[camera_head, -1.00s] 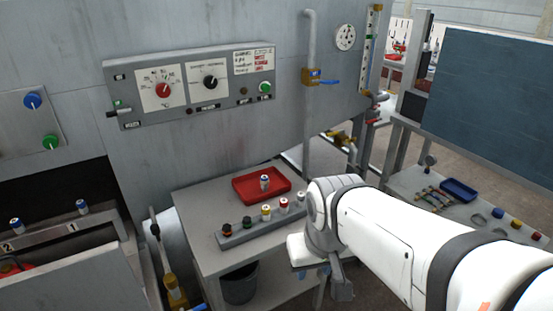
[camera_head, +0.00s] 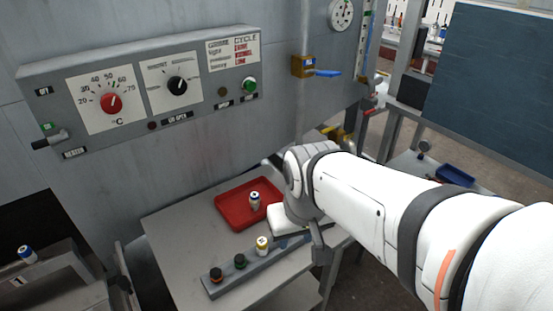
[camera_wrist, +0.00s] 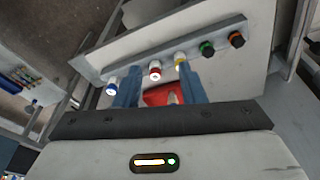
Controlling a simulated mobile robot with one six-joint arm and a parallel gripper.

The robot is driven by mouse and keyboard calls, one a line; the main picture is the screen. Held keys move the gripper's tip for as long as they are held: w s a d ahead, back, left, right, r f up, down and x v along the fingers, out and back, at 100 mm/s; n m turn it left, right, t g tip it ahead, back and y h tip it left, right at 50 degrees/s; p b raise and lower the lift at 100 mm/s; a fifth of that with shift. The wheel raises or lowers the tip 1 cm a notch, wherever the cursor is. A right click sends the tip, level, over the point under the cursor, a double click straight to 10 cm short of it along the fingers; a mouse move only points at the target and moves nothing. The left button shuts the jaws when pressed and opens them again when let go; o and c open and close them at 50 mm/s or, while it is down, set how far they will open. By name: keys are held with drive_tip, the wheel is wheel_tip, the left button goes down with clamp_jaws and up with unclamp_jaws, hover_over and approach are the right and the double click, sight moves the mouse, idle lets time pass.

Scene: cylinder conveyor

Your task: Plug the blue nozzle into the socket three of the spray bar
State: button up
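A blue-capped white nozzle (camera_wrist: 111,86) stands at one end of the grey nozzle rail (camera_wrist: 205,38) in the wrist view, beside the left finger. My gripper (camera_wrist: 158,78) is open, with its blue fingers apart; a red-capped nozzle (camera_wrist: 155,72) shows between the fingertips. I cannot tell if anything touches. In the head view my arm hides that end of the rail (camera_head: 222,285). Another white nozzle with a dark cap (camera_head: 255,199) stands in the red tray (camera_head: 232,212). At far left, a blue-capped nozzle (camera_head: 27,254) stands at the mark 1 on a grey bar (camera_head: 60,283); socket three is not in view.
Yellow (camera_head: 262,245), green (camera_head: 240,261) and orange-black (camera_head: 216,274) nozzles stand along the rail. The grey table (camera_head: 175,235) has bare space left of the tray. A control panel (camera_head: 140,90) and a valve with a blue handle (camera_head: 325,72) are on the wall behind.

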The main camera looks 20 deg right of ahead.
drive_tip(key=shift+o, duration=0.8)
drive_tip(key=shift+w+d+f, duration=0.1)
drive_tip(key=shift+o, duration=0.7)
drive_tip(key=w+d+f+m+h+b, duration=0.1)
drive_tip(key=w+d+f+m+b, duration=0.2)
drive_tip(key=w+d+f, duration=0.2)
drive_tip(key=w+d+f+m+t+h+b, duration=0.1)
drive_tip(key=w+d+f+m+b, duration=0.2)
drive_tip(key=w+d, duration=0.4)
drive_tip(key=w+f+b, duration=0.1)
drive_tip(key=w+f, duration=0.1)
drive_tip(key=w, duration=0.2)
drive_tip(key=shift+w+d+f+m, duration=0.2)
drive_tip(key=shift+f+m, duration=0.1)
drive_tip(key=shift+m, duration=0.1)
drive_tip(key=shift+h, duration=0.3)
drive_tip(key=x, duration=0.7)
drive_tip(key=shift+w+d+f+b, duration=0.1)
drive_tip(key=shift+w+d+b, duration=0.1)
drive_tip(key=shift+d+b, duration=0.25)
drive_tip(key=c, duration=1.1)
